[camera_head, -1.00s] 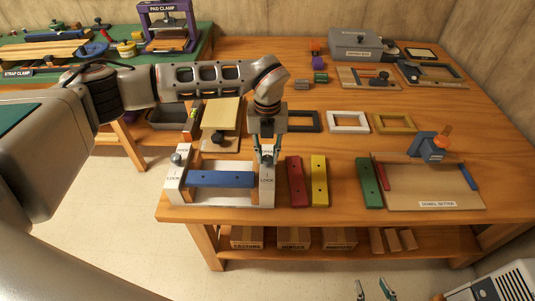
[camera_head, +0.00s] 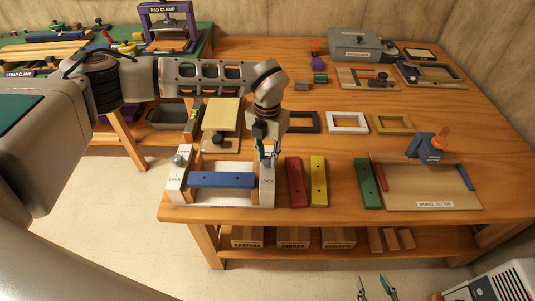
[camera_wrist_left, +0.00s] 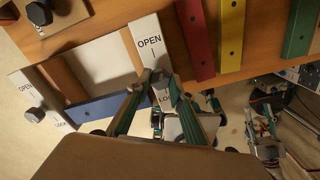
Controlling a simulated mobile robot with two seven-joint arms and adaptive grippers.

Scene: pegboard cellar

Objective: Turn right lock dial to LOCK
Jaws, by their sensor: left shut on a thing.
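The clamping fixture has two white end plates with a blue bar (camera_head: 222,180) between them. The right white plate (camera_head: 267,196) shows LOCK at its near end; in the left wrist view its OPEN label (camera_wrist_left: 149,41) is readable and LOCK is partly covered. My left gripper (camera_head: 268,160) is shut on the right lock dial, which its fingers mostly hide; the fingertips meet over the plate in the left wrist view (camera_wrist_left: 156,82). The dial's exact pointing cannot be told. The left lock dial (camera_head: 178,160) stands free on the left plate. My right gripper (camera_head: 375,287) is open and empty at the bottom edge.
A red bar (camera_head: 295,182) and a yellow bar (camera_head: 319,181) lie close right of the fixture. A green bar (camera_head: 367,184) and the dowel setter board (camera_head: 425,190) are farther right. A wooden clamp board (camera_head: 220,115) stands behind. The table's front edge is close.

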